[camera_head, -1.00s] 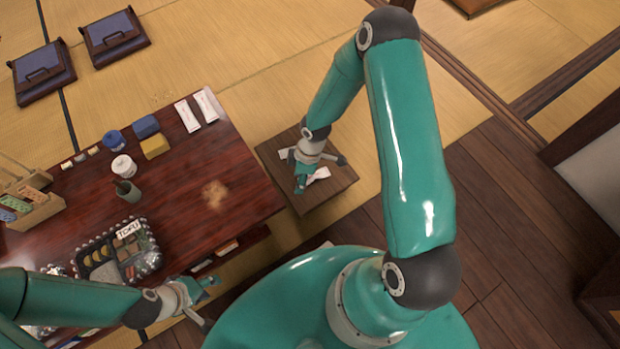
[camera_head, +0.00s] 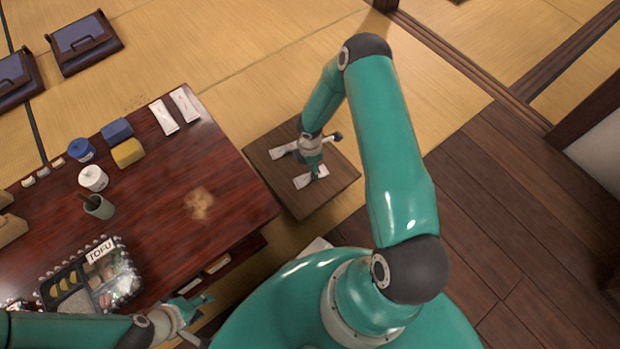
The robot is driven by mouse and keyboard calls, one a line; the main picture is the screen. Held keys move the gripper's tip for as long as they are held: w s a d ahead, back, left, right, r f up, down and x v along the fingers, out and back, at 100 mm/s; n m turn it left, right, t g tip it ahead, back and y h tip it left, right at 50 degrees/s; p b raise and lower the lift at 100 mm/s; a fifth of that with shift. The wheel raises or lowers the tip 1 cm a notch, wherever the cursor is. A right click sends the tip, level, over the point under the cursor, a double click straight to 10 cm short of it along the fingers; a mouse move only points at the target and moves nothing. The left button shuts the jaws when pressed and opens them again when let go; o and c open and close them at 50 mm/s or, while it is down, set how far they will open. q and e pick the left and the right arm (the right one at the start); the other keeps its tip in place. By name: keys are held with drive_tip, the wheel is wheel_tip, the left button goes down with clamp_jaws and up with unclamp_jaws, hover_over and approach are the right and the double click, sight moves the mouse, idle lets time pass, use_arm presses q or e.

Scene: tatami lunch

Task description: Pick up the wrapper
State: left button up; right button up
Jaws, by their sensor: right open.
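A small white wrapper (camera_head: 303,181) lies on the small wooden side table, just below my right gripper in the picture. Another pale, flat piece (camera_head: 284,151) shows at the gripper's left; I cannot tell whether it is a second wrapper. My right gripper (camera_head: 318,160) is open above the side table and hides part of its top. I cannot tell whether it touches the wrapper. My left gripper (camera_head: 197,318) is open and empty near the front edge of the large table.
The small side table (camera_head: 330,194) stands right of the large dark red table (camera_head: 225,160). The large table holds white packets (camera_head: 163,117), a blue jar (camera_head: 81,149), a green cup (camera_head: 98,206) and a tofu tray (camera_head: 125,262).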

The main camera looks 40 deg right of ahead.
drive_tip(key=shift+w+d+f+b, duration=0.15)
drive_tip(key=shift+f+b, duration=0.25)
drive_tip(key=shift+f, duration=0.65)
drive_tip(key=shift+d+f+b, duration=0.15)
drive_tip(key=shift+f+b, duration=0.25)
drive_tip(key=shift+f, duration=0.65)
drive_tip(key=shift+w+d+f+b, duration=0.15)
drive_tip(key=shift+f+b, duration=0.25)
drive_tip(key=shift+f, duration=0.65)
drive_tip(key=shift+s, duration=0.1)
drive_tip(key=c, duration=0.8)
